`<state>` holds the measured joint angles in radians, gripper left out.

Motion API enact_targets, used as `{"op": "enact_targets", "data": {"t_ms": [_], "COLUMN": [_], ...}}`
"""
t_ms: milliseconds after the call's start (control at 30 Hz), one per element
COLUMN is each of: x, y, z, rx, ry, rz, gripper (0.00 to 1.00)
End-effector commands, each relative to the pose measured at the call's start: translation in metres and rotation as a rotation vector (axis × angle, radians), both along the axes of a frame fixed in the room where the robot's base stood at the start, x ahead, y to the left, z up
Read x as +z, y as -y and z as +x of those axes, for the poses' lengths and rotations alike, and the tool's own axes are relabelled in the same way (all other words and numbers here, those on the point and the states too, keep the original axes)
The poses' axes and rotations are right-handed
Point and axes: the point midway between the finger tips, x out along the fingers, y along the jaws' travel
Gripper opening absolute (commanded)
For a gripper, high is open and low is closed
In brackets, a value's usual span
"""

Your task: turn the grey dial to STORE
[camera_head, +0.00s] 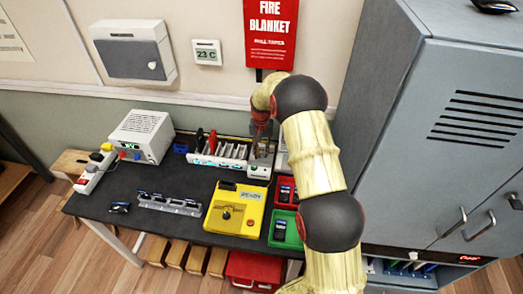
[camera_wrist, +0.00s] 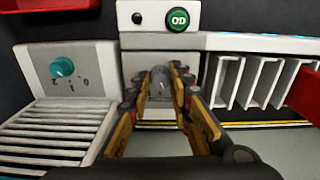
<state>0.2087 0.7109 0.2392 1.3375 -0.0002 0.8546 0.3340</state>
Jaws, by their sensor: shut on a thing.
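The grey dial (camera_wrist: 160,78) shows in the wrist view between my fingertips, on the front of a white unit below a green button marked OD (camera_wrist: 178,19). My gripper (camera_wrist: 160,90) is shut on the dial, with a yellow-and-dark finger on each side of it. The fingers cover much of the dial's surround, and I cannot read any STORE mark or tell where the dial points. In the head view my gripper (camera_head: 262,130) is at the back right of the dark bench, and the dial cannot be made out there.
A white box with a teal knob (camera_wrist: 61,67) stands left of my fingers. A white slotted rack (camera_wrist: 240,80) is close on the right. On the bench (camera_head: 185,226) are a yellow box (camera_head: 250,228), a red tray (camera_head: 272,204) and a green tray (camera_head: 291,243). A grey cabinet (camera_head: 440,150) stands right.

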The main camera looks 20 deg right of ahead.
Motion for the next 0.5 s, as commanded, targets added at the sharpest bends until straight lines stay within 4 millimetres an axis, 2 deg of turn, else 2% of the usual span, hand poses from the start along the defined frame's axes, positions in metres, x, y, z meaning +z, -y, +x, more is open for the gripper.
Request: {"op": "enact_targets", "data": {"t_ms": [200, 500], "x": [0.0023, 0.0017], "y": [-0.0004, -0.0004], "z": [0.0014, 0.0017], "rx": [0.165, 0.312], "ry": [0.004, 0.004], "rz": [0.000, -0.001], "gripper": [0.00, 0.00]}}
